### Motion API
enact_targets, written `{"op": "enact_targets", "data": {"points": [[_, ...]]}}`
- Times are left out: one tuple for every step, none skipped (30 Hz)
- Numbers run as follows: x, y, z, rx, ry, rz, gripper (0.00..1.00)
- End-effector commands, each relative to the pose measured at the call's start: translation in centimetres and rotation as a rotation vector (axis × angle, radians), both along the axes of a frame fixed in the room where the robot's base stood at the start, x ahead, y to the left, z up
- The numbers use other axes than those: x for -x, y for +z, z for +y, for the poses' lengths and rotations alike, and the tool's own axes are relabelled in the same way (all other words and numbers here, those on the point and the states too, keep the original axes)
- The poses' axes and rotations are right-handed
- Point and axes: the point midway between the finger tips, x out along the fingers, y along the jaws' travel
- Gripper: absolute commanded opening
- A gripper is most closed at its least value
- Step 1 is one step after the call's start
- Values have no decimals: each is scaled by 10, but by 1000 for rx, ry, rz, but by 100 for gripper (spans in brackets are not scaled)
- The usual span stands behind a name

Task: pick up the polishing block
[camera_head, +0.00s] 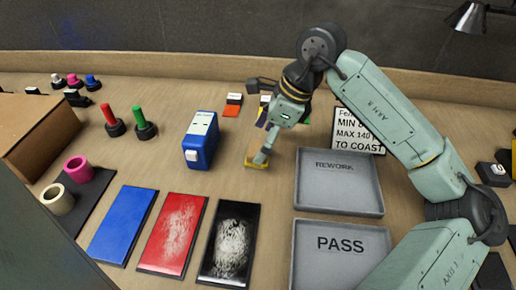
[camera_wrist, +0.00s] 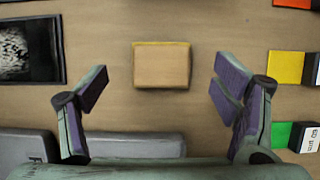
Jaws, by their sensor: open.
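A small tan and yellow block (camera_wrist: 162,66), which looks like the polishing block, lies flat on the wooden table in the wrist view. In the head view the block (camera_head: 255,163) is partly hidden under my gripper. My gripper (camera_head: 262,156) is over it, pointing down. In the wrist view my gripper (camera_wrist: 160,86) is open and empty, with one purple-padded finger to each side of the block. The fingers are apart from the block in that picture, and their exact height above the table is hard to tell.
Grey trays marked REWORK (camera_head: 339,183) and PASS (camera_head: 340,250) lie to the right of the block. A blue box (camera_head: 200,140) stands to the left. Blue (camera_head: 122,225), red (camera_head: 172,235) and black (camera_head: 230,243) panels lie in front. Colour cards (camera_wrist: 285,66) lie to the right in the wrist view.

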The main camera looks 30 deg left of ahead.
Motion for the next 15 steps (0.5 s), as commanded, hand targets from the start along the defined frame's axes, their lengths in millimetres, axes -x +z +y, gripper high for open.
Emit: {"op": "enact_targets", "data": {"points": [[2, -3, 3, -1, 2, 4, 82], [3, -7, 5, -2, 2, 6, 82], [3, -14, 7, -1, 2, 5, 82], [4, -18, 8, -1, 2, 5, 82], [4, -22, 9, 0, 1, 3, 82], [5, -26, 10, -1, 1, 3, 82], [5, -28, 11, -1, 1, 3, 82], [5, -30, 12, 0, 0, 1, 82], [5, -31, 12, -1, 0, 0, 82], [5, -32, 12, -1, 0, 0, 82], [5, -32, 12, 0, 0, 0, 82], [5, -32, 12, 0, 0, -1, 82], [5, -32, 12, 0, 0, -1, 82], [5, -32, 12, 0, 0, -1, 82], [5, -32, 12, 0, 0, 0, 82]]}}
